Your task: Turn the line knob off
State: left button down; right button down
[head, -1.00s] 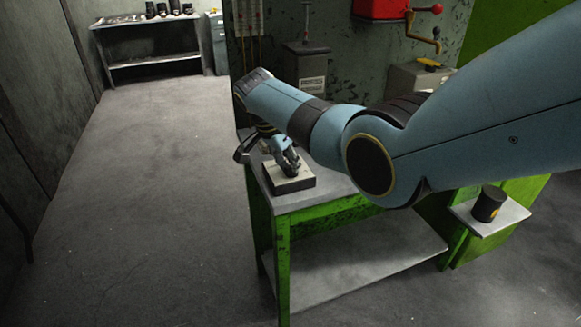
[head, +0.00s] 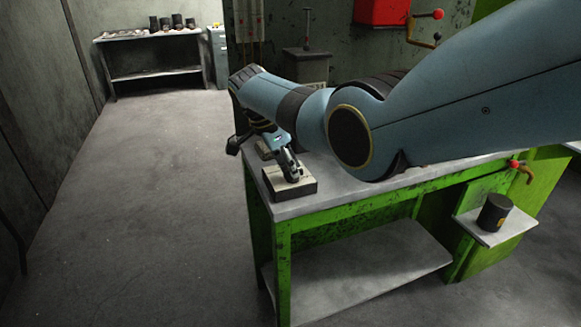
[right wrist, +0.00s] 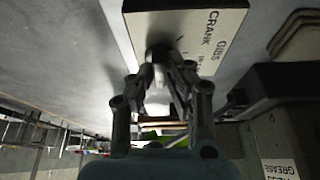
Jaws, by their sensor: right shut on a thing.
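A low block with a pale top (head: 290,185) sits on the near left corner of the green-framed bench. In the right wrist view its labelled pale face (right wrist: 205,22) reads CRANK, GIBS and a partly hidden word. A dark round knob (right wrist: 158,52) stands on that face. My right gripper (head: 292,174) reaches down onto the block, and its fingers (right wrist: 164,75) are closed around the knob. The fingers partly hide the knob and its pointer setting. My left gripper is not in view.
The grey bench top (head: 340,185) is partly behind my right arm. A red-knobbed lever (head: 516,165) sits at its right end. A black can (head: 494,212) stands on a small side shelf. A box marked GREASE (right wrist: 280,145) is close to the gripper. Open floor lies left.

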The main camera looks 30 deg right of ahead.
jog(key=shift+s+f, duration=0.15)
jog(key=shift+f, duration=0.05)
jog(key=c, duration=1.3)
grip_release()
jog(key=shift+r, duration=0.2)
jog(key=v, duration=1.1)
jog(key=shift+a+r, duration=0.2)
jog(key=shift+r, duration=0.1)
